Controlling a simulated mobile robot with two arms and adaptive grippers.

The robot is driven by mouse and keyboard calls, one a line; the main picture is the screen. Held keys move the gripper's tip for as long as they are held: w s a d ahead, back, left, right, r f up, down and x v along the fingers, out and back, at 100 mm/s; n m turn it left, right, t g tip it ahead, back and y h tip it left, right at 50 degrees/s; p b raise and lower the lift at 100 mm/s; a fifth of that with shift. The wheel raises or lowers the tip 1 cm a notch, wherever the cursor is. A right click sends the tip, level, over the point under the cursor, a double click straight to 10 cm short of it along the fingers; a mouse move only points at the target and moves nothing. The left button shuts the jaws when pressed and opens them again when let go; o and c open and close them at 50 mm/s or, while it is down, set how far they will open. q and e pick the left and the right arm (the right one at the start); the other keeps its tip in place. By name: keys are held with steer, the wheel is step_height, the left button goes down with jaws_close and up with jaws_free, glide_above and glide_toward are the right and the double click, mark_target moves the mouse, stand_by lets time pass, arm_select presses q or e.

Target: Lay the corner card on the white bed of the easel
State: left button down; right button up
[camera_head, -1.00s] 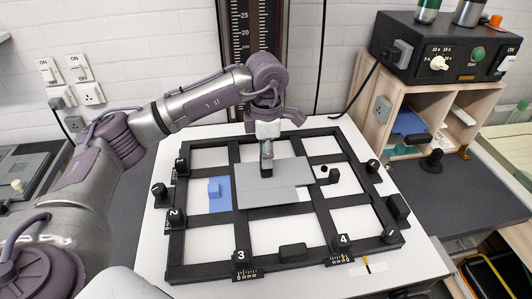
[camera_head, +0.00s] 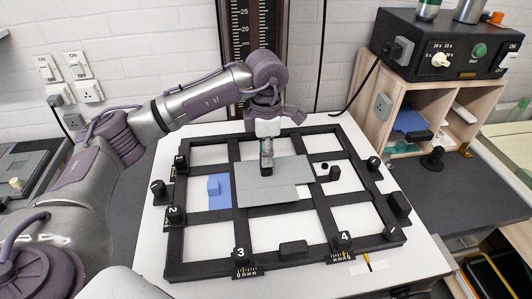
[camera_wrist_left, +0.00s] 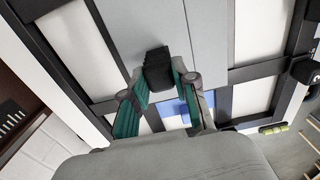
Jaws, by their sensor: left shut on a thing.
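The easel (camera_head: 175,240) is a black frame of crossing bars over a white bed (camera_head: 275,234). A grey sheet (camera_head: 270,196) with a stepped right edge lies across its middle bars; a seam suggests two pieces, and I take it to include the corner card. It also shows in the left wrist view (camera_wrist_left: 208,40). My left gripper (camera_head: 267,174) points down at it, shut on a small black block (camera_wrist_left: 158,70) at the sheet. Whether the sheet touches the bars is unclear. A blue card (camera_head: 220,201) with a blue block lies in the left cell. My right gripper is not seen.
Black numbered knobs (camera_head: 241,254) stand around the frame. A small black block (camera_head: 334,174) and a dot lie right of the sheet. The enlarger column (camera_head: 252,60) rises behind. A timer box (camera_head: 440,50) on a wooden shelf stands right. The front cells show bare white.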

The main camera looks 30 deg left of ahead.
arm_select(q)
steer(key=shift+f+b, duration=0.35)
steer(key=shift+f, duration=0.1)
stand_by(0.6)
steer(key=c, duration=0.8)
jaws_free()
steer(key=shift+r, duration=0.2)
steer(key=shift+r+p, duration=2.35)
steer(key=shift+r, duration=1.55)
